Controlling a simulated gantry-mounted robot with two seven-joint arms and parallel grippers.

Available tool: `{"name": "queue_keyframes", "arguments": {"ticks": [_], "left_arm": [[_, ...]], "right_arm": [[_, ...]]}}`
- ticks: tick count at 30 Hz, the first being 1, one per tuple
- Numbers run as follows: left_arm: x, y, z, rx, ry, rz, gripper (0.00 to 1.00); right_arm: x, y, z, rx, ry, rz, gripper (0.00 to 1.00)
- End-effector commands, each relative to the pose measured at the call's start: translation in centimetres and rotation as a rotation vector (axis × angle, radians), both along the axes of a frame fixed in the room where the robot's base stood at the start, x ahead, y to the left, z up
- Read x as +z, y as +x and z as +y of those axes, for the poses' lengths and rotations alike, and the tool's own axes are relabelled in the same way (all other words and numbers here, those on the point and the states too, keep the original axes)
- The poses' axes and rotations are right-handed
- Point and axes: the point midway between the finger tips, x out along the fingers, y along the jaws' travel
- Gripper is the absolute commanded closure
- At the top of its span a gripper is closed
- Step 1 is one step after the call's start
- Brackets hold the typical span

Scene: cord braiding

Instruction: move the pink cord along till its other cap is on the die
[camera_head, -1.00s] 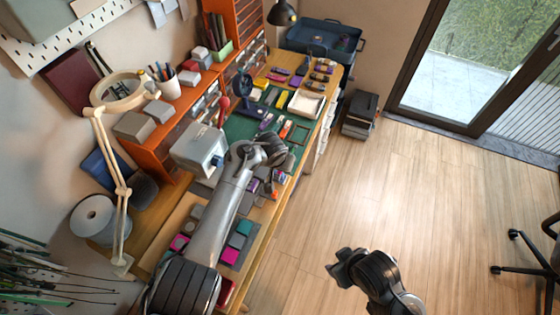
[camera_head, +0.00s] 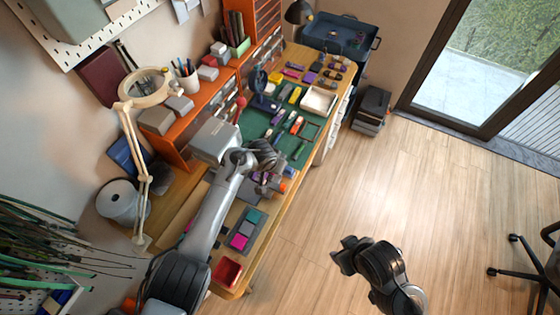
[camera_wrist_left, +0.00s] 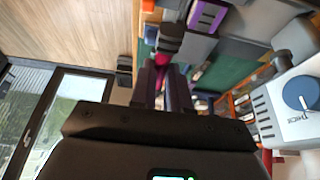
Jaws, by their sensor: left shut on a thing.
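In the left wrist view a pink piece (camera_wrist_left: 163,59), which looks like the pink cord, shows between the fingers of my left gripper (camera_wrist_left: 164,88). A dark round part, perhaps a cap, sits just beyond it. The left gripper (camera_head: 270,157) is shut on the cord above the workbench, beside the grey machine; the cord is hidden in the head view. I cannot make out the die or the cord's other cap. My right gripper (camera_head: 345,257) hangs over the floor, away from the bench; its jaws are too dark to read.
The grey machine (camera_head: 213,139) stands left of my left gripper; its blue dial (camera_wrist_left: 299,93) shows in the wrist view. A green mat (camera_head: 312,134) with small tools, a white tray (camera_head: 319,100) and a red tray (camera_head: 228,271) are on the bench.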

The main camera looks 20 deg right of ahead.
Motion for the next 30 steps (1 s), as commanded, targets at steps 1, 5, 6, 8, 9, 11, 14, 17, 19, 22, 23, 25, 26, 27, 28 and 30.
{"name": "queue_keyframes", "arguments": {"ticks": [1,5,6,8,9,11,14,17,19,22,23,25,26,27,28,30], "left_arm": [[0.3,0.0,0.4,0.001,0.000,0.000,1.00],[0.4,0.0,1.3,0.000,0.001,-0.001,1.00],[0.3,0.0,1.6,0.000,0.001,-0.001,1.00],[0.3,0.0,2.1,0.000,0.001,0.000,1.00],[0.3,0.0,2.4,0.000,0.001,0.000,1.00],[0.3,0.1,2.7,0.001,0.000,0.000,1.00],[0.3,0.1,3.4,0.001,0.000,0.000,1.00],[0.3,0.0,4.1,0.000,0.001,0.000,1.00],[0.3,0.0,4.6,0.000,0.001,-0.001,1.00],[0.3,0.1,5.3,0.000,0.000,-0.001,1.00],[0.3,0.1,5.5,0.000,0.001,-0.001,1.00],[0.2,0.1,6.0,0.001,0.000,0.000,1.00],[0.2,0.1,6.2,0.001,0.000,0.000,1.00],[0.2,0.1,6.4,0.000,0.000,0.000,1.00],[0.2,0.0,6.6,0.000,0.001,0.001,1.00],[0.2,0.0,7.0,0.000,0.001,0.000,1.00]], "right_arm": [[0.7,0.0,0.0,0.001,-0.001,0.000,0.51],[1.6,0.0,0.0,0.000,-0.001,0.000,0.51],[1.8,0.0,0.0,0.000,-0.001,0.000,0.51],[2.2,0.0,0.0,0.000,-0.001,0.000,0.51],[2.4,0.0,0.0,0.000,0.000,0.000,0.51],[2.7,0.0,0.0,0.000,0.000,0.000,0.51],[3.3,0.0,0.0,-0.002,0.002,-0.001,0.51],[3.8,0.0,0.1,-0.003,0.003,-0.001,0.51],[4.2,0.0,0.1,-0.004,0.005,0.000,0.51],[4.7,0.0,0.2,-0.005,0.007,0.000,0.51],[4.9,0.0,0.2,-0.006,0.007,0.000,0.51],[5.2,0.0,0.2,-0.007,0.009,0.000,0.51],[5.3,0.0,0.2,-0.007,0.009,0.000,0.51],[5.5,0.0,0.2,-0.007,0.009,-0.001,0.51],[5.6,0.0,0.2,-0.007,0.009,-0.001,0.51],[5.8,0.0,0.2,-0.007,0.009,0.000,0.51]]}}
